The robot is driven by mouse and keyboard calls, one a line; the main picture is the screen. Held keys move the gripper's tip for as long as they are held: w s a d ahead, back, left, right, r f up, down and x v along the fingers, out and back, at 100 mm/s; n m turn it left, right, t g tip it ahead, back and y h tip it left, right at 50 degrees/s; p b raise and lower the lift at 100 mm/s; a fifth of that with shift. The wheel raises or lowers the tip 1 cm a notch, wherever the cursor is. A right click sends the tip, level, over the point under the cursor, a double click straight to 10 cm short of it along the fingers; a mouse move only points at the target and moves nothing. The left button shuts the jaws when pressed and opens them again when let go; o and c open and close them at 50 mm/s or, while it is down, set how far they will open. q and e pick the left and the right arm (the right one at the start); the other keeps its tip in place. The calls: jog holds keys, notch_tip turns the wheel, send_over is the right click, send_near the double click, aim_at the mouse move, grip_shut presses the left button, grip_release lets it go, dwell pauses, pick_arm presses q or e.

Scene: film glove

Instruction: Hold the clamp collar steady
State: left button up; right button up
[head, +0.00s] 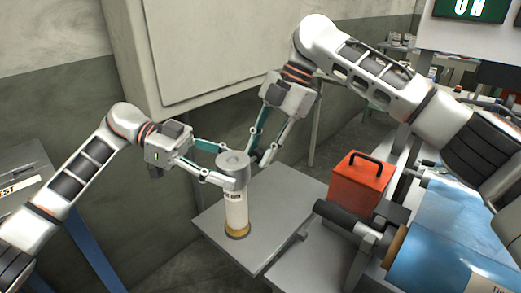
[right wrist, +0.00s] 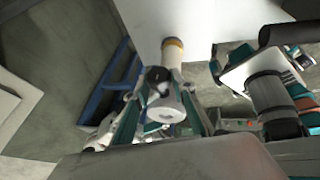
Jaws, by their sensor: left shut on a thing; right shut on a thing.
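The clamp collar (head: 234,163) looks like a grey ring-shaped piece around the top of an upright white cylinder (head: 235,210) with a brass-coloured foot. My left gripper (head: 227,168) comes in from the left and is shut on the collar, one finger on its near side. My right gripper (head: 256,160) reaches down from behind and to the right and is shut at the collar too. In the right wrist view the collar's pale round top (right wrist: 167,113) sits between the fingers. The fingers partly hide the collar, so exact contact is unclear.
The cylinder stands on a grey metal plate (head: 285,192). An orange-red box (head: 356,187) with a black handle stands to the right, beside a dark roller (head: 343,219) and blue sheet (head: 440,245). A pale cabinet (head: 225,45) is behind. The plate around the foot is clear.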

jog(key=o, duration=1.1)
jog(key=v, duration=1.2)
pick_arm(q)
jog(key=o, duration=0.9)
jog(key=shift+d, duration=0.1)
